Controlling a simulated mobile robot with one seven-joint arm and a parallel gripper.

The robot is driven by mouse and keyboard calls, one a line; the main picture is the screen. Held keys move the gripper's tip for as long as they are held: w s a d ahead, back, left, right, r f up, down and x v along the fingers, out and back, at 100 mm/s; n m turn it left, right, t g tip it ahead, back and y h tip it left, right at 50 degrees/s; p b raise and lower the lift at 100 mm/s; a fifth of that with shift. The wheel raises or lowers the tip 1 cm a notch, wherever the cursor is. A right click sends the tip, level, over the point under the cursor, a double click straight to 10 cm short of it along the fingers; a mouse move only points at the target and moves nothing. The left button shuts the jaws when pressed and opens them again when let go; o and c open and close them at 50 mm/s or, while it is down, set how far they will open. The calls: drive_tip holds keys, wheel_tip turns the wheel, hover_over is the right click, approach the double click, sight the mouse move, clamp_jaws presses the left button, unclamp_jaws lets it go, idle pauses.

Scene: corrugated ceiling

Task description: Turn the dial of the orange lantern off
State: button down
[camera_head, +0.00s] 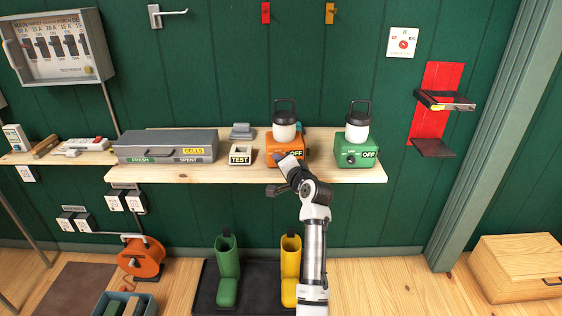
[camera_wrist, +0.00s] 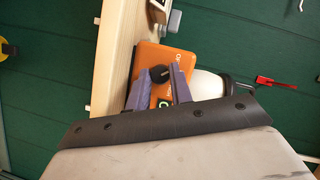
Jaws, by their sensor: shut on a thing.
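The orange lantern (camera_head: 271,147) stands on the wooden shelf, with a white globe and black top with a handle. Its front carries an OFF label, partly visible. My gripper (camera_head: 281,163) is at the lantern's front face and hides its dial in the head view. In the wrist view the orange base (camera_wrist: 150,58) shows with the black dial (camera_wrist: 159,73) between the two purple fingers of my gripper (camera_wrist: 163,84). The fingers are shut on the dial. The dial's pointer direction cannot be made out.
A green lantern (camera_head: 357,152) stands to the right on the same shelf (camera_head: 230,174). A TEST block (camera_head: 240,155) and a grey cells box (camera_head: 166,146) are to the left.

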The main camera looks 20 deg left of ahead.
drive_tip(key=shift+r+n+h+p, duration=0.1)
drive_tip(key=shift+n+h+p, duration=0.6)
drive_tip(key=shift+n, duration=0.8)
drive_tip(key=c, duration=1.2)
unclamp_jaws()
drive_tip(key=shift+c, duration=0.2)
drive_tip(key=shift+s, duration=0.1)
drive_tip(key=b+v, duration=0.2)
drive_tip(key=v, duration=1.1)
drive_tip(key=shift+s+r+b, duration=0.25)
drive_tip(key=shift+r+b, duration=0.1)
drive_tip(key=shift+b, duration=0.05)
drive_tip(key=shift+d, duration=0.1)
